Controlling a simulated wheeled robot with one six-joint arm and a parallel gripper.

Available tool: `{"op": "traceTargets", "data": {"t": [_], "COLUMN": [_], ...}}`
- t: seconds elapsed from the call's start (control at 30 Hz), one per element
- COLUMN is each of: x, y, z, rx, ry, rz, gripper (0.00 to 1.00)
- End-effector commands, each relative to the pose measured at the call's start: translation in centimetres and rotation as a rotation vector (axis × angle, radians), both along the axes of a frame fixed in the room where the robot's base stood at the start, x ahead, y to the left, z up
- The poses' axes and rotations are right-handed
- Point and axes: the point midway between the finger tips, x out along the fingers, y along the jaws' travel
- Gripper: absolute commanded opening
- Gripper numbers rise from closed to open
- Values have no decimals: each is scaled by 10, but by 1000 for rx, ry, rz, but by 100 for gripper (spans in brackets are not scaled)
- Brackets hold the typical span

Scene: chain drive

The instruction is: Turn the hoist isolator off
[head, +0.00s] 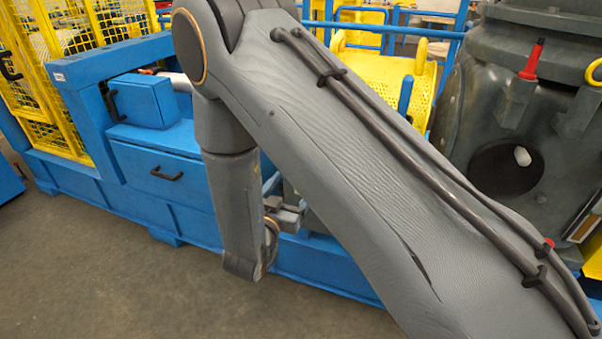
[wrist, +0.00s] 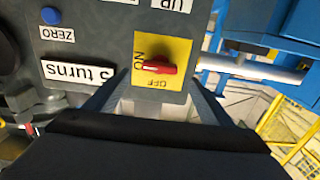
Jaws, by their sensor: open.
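In the wrist view, the hoist isolator is a red knob (wrist: 158,68) on a yellow square plate (wrist: 175,42). The plate's letters look upside down: ON is at the left of the knob and OFF is below it. The red handle lies roughly level, with its left end beside ON. My gripper (wrist: 158,92) is open, its two dark fingers on either side of the plate's lower part. The knob lies between and just beyond them; contact cannot be told. In the head view my arm hides the isolator and most of the gripper.
A grey panel in the wrist view carries a blue ZERO button (wrist: 51,15) and a "5 turns" label (wrist: 78,75). A pale pipe (wrist: 260,70) and yellow mesh lie to its right. Blue machine frame (head: 180,185) and grey housing (head: 480,120) flank my arm; the floor (head: 120,270) is clear.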

Motion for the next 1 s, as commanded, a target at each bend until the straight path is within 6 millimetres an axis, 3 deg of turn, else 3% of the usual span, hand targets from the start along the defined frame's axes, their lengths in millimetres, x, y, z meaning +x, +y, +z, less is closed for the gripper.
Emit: {"op": "traceTargets", "data": {"t": [0.4, 0.77, 0.87, 1.0], "x": [55, 62, 62, 62], "y": [-21, -23, -23, -23], "z": [0, 0, 0, 0], "rx": [2, 1, 1, 1], "ry": [2, 3, 3, 3], "rz": [-2, 0, 0, 0], "gripper": [75, 75, 63, 40]}}
